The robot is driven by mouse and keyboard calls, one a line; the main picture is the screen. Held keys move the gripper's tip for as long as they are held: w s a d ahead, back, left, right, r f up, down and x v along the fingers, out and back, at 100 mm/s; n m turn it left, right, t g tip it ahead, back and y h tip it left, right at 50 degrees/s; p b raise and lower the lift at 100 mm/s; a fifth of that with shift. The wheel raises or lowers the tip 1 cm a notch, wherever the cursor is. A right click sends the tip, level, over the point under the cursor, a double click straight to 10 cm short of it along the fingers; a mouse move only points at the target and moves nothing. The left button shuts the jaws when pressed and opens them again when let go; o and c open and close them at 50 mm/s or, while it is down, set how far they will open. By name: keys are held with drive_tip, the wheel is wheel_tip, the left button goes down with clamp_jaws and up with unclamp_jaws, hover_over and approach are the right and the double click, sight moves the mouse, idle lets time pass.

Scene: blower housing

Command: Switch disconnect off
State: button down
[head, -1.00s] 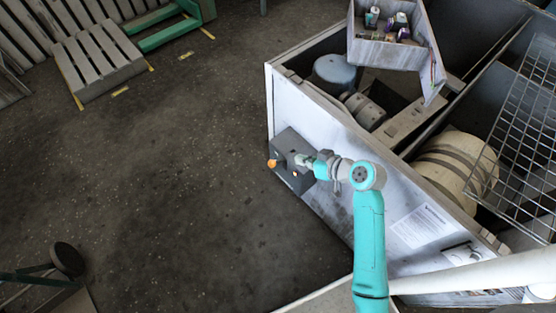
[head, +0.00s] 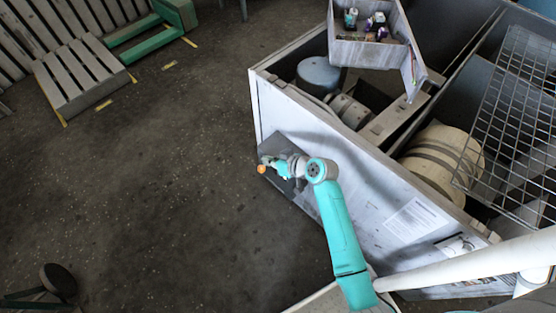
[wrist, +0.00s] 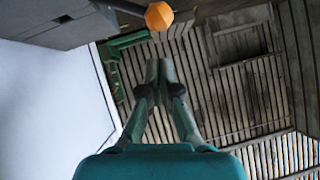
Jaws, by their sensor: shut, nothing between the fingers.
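The disconnect is a dark grey box (head: 283,146) on the near left side of the pale blower housing (head: 340,160). Its orange knob (head: 262,169) shows at the box's left edge in the head view. In the wrist view the orange knob (wrist: 159,16) sits at the end of a dark lever (wrist: 122,6) coming from the grey box (wrist: 60,22). My gripper (head: 267,160) is close to the knob in the head view and covers part of the box. In the wrist view my gripper (wrist: 159,68) is shut and empty, with the knob beyond its fingertips. Contact cannot be told.
An open control box (head: 365,52) with small parts sits on the housing's back edge. A wire grille (head: 515,120) lies over the right side. Wooden pallets (head: 80,70) stand at the upper left. The floor (head: 140,190) left of the housing is clear.

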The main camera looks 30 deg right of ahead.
drive_tip(key=shift+a+f, duration=0.2)
drive_tip(key=shift+f, duration=0.55)
drive_tip(key=shift+a+f, duration=0.2)
drive_tip(key=shift+f, duration=0.5)
drive_tip(key=shift+a+f, duration=0.1)
